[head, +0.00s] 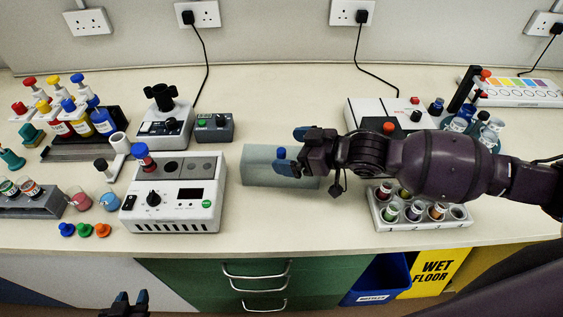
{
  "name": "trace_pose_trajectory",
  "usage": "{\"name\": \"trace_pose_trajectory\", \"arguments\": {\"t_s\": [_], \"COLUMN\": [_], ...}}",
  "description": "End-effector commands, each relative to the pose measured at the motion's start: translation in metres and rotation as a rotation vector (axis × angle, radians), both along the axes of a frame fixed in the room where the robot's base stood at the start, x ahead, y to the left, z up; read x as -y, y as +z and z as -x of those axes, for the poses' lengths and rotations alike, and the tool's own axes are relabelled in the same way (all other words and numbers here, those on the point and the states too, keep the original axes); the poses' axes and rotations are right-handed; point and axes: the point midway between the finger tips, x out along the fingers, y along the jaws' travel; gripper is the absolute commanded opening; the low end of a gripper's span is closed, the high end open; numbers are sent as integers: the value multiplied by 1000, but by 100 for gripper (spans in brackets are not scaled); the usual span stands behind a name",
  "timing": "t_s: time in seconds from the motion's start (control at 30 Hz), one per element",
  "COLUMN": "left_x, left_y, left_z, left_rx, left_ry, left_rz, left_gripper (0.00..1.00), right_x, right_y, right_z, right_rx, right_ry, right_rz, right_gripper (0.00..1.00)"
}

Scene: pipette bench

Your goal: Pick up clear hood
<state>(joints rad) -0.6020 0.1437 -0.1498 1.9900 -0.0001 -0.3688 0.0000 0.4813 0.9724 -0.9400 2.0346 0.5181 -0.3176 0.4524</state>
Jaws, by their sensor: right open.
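The clear hood (258,168) is a see-through, grey-green box standing on the bench in the middle of the head view, right of the white dry-block device. My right gripper (289,144) comes in from the right, with its blue-tipped fingers apart and nothing between them. It is over the hood's right part in the picture and hides some of it. I cannot tell whether it touches the hood. My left gripper (130,299) is low at the bottom edge, in front of the bench, with its two fingertips apart and empty.
The white heater device (175,215) stands just left of the hood. A white tube rack (425,224) is to the right, under my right arm. A white and grey device (365,113) stands behind the arm. Bare bench (290,220) lies in front of the hood.

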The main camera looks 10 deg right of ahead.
Motion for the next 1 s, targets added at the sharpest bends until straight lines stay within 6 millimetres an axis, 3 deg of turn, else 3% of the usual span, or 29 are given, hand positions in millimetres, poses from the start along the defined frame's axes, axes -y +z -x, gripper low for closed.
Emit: {"name": "trace_pose_trajectory", "arguments": {"t_s": [0.23, 0.53, 0.8, 1.0], "left_x": [1, 1, 1, 0], "left_y": [2, 2, 1, -1], "left_z": [-3, -3, -1, 2], "left_rx": [6, 6, 2, -4], "left_ry": [-1, -1, 0, 1], "left_rz": [2, 2, 1, 2], "left_gripper": [37, 37, 37, 37], "right_x": [-21, -23, -23, -22], "right_y": [-14, -15, -16, -16], "right_z": [-15, -17, -17, -16], "right_rx": [1, 1, -1, -2], "right_ry": [1, 0, 0, 0], "right_rz": [0, 1, 1, 1], "right_gripper": [100, 100, 64, 63]}}
